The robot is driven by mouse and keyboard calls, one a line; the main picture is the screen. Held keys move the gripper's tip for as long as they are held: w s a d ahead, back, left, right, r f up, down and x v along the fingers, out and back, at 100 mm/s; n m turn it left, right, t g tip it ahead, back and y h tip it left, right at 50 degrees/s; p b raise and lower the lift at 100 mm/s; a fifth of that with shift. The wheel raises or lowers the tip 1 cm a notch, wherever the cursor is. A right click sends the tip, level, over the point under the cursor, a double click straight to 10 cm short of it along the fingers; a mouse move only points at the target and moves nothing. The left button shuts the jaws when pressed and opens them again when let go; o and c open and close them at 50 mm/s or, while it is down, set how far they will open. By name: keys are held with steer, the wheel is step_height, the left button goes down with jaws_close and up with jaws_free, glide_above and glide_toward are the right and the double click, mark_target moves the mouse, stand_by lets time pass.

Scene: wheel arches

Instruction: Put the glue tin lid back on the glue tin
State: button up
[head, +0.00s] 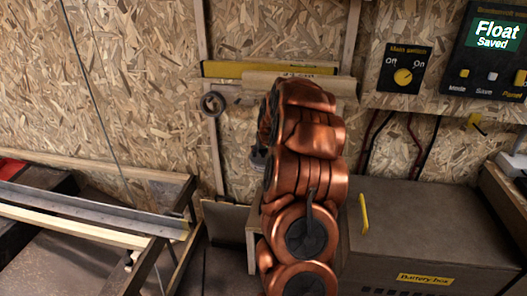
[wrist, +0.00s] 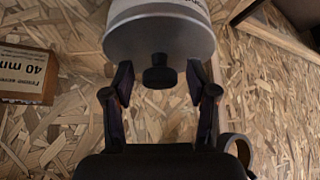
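In the wrist view, a pale cylindrical tin (wrist: 185,8) with partly cut-off dark print is at the top centre. A grey round face or rim (wrist: 125,42) is at its near end, and a black knob (wrist: 158,77) sticks out from it. I take these to be the glue tin and its lid, but I cannot tell whether they are separate. My gripper (wrist: 159,84) is open, one dark finger on each side of the knob, with a visible gap on both sides. In the head view, my copper-coloured arm hides the gripper and the tin.
A screw box marked 40 mm (wrist: 27,75) lies left in the wrist view; a round ring (wrist: 236,149) is at lower right. In the head view are a chipboard wall (head: 130,80), a wooden ledge (head: 340,85), a battery box (head: 430,225) and a metal-edged frame (head: 95,205).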

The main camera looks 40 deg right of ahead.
steer(key=shift+r, duration=0.15)
steer(key=shift+v, duration=0.85)
steer(key=v, duration=1)
steer(key=s+a+n+g+y, duration=0.2)
steer(key=s+a, duration=0.2)
steer(key=a, duration=0.9)
steer(key=s+a+n+g+y, duration=0.15)
steer(key=s+a, duration=0.35)
steer(key=a, duration=0.9)
steer(key=s+a+f+n+g, duration=0.1)
steer(key=s+a, duration=0.5)
steer(key=s, duration=0.6)
steer(key=s+a+f+n+g, duration=0.1)
steer(key=s+a+f+g, duration=0.1)
steer(key=s+a, duration=0.5)
steer(key=s+g, duration=0.1)
steer(key=s, duration=0.5)
steer(key=shift+a+f+n+g+b, duration=0.2)
steer(key=shift+a+n+g+b, duration=0.1)
steer(key=shift+n+g+b, duration=0.1)
steer(key=shift+s, duration=0.1)
